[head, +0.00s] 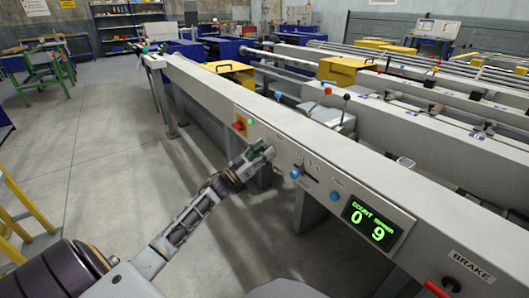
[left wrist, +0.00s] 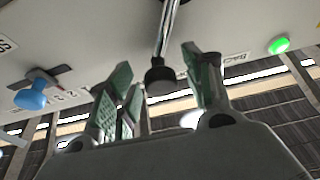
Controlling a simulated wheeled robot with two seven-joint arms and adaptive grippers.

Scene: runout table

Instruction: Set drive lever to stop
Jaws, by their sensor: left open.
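My left gripper (head: 262,152) is at the front panel of the grey machine, just left of a blue knob (head: 295,174). In the left wrist view its green-padded fingers (left wrist: 160,85) are open. A chrome lever with a black knob (left wrist: 160,76) reaches down between the fingers, with gaps on both sides; I take it for the drive lever. A label beside it seems to read "BACK" (left wrist: 235,58). In the head view the gripper hides this lever. My right gripper is not in view.
A red button (head: 238,126) and green lamp (head: 250,121) sit left of the gripper. A second blue knob (head: 334,196), a counter display (head: 371,223) showing 0 9 and a BRAKE label (head: 472,266) lie to the right. Open floor (head: 110,150) lies left of the machine.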

